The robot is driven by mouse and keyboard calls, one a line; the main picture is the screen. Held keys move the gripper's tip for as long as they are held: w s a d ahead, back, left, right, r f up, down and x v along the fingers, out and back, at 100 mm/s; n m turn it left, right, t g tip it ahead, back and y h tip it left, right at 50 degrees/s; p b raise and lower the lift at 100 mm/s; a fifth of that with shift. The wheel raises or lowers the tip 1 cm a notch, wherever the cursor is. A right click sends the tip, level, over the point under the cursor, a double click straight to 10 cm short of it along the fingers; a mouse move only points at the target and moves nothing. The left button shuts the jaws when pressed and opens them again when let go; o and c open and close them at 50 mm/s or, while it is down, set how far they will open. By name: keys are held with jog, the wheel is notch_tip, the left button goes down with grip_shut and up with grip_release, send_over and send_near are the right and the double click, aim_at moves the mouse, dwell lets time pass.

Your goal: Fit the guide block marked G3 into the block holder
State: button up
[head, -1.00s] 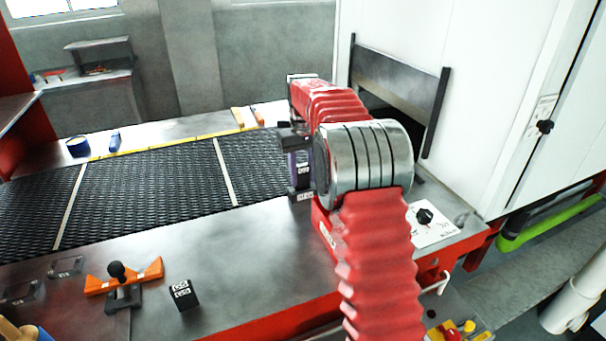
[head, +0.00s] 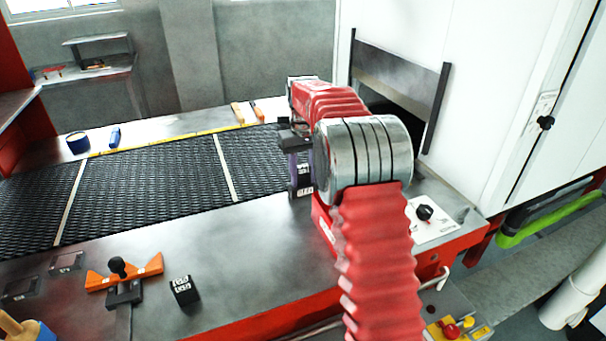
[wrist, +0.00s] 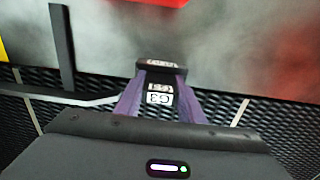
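The black guide block with white G3 labels (wrist: 160,98) sits between the purple fingers of my gripper (wrist: 158,85) in the wrist view. The fingers press on both its sides. In the head view my gripper (head: 298,165) points down by the belt's near edge, and the block (head: 304,182) hangs at its lower end, low over the bench edge. Any gap beneath it cannot be told. An orange clamp piece with a black knob (head: 124,273) stands on the bench at left, over a dark base (head: 124,294). I cannot tell for sure which fixture is the block holder.
Another black block with white labels (head: 184,291) stands on the bench right of the orange piece. Two dark flat fixtures (head: 67,263) lie at far left. The mesh belt (head: 150,185) runs behind. A knob panel (head: 432,218) is right of my arm. The mid bench is clear.

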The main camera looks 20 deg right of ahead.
aim_at(303, 165)
jog(key=o, duration=0.5)
jog(key=shift+r, duration=0.1)
notch_tip(303, 165, up, 14)
jog(key=shift+f, duration=0.25)
dwell(0.4)
dwell(0.3)
jog(key=shift+w, duration=0.15)
dwell(0.4)
